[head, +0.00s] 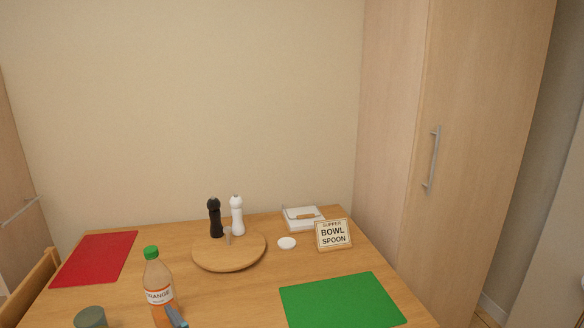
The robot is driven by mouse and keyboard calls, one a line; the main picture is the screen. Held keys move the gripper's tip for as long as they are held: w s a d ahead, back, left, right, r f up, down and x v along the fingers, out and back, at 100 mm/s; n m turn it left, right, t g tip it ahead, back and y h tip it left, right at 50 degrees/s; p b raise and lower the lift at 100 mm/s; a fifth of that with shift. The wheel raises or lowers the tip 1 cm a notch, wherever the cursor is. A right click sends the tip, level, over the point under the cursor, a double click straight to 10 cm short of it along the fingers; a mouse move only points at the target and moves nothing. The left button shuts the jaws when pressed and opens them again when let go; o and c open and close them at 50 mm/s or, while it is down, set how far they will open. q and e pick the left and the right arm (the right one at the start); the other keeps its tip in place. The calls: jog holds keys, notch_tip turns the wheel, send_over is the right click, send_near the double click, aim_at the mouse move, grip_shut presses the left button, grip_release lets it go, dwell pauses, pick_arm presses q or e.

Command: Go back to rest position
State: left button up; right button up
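Neither of my grippers can be made out in the head view, and no arm of mine shows clearly. A wooden table (225,295) fills the lower part of the view. An orange-drink bottle (158,292) with a green cap stands upright near its front left. A small blue-grey object (176,317) shows in front of the bottle at the bottom edge, cut off by the frame; I cannot tell what it is. A grey-green cup (91,317) stands to the left of the bottle, partly cut off.
A round wooden board (228,257) holds a black mill (215,219) and a white mill (237,217). A red mat (95,258) lies left, a green mat (341,303) right. A sign (333,235), white box (303,218) and white disc (287,243) sit behind. A tall cabinet (480,130) stands right.

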pick_arm(q)
jog(key=s+d+f+m+g+h, duration=0.1)
jog(key=d+f+m+h, duration=0.3)
jog(key=f, duration=0.7)
jog(key=d+f+m+g+h, duration=0.15)
jog(key=d+f+h, duration=0.35)
jog(key=f, duration=0.7)
jog(key=s+d+f+g+h, duration=0.2)
jog(key=s+f+g, duration=0.15)
jog(key=s, duration=0.35)
jog(key=s+d+f+m+g+h, duration=0.1)
jog(key=s+d+f+g+h, duration=0.15)
jog(key=s+f, duration=0.35)
jog(key=s+d+f+g+h, duration=0.2)
jog(key=s+f+g+h, duration=0.15)
jog(key=s, duration=0.45)
notch_tip(320, 180, down, 11)
jog(key=b, duration=1.1)
notch_tip(320, 180, up, 14)
jog(key=p, duration=1.4)
jog(key=shift+w+a+r+y, duration=0.15)
jog(key=shift+a+r+y, duration=0.1)
jog(key=shift+y, duration=0.15)
jog(key=shift+a+f, duration=0.1)
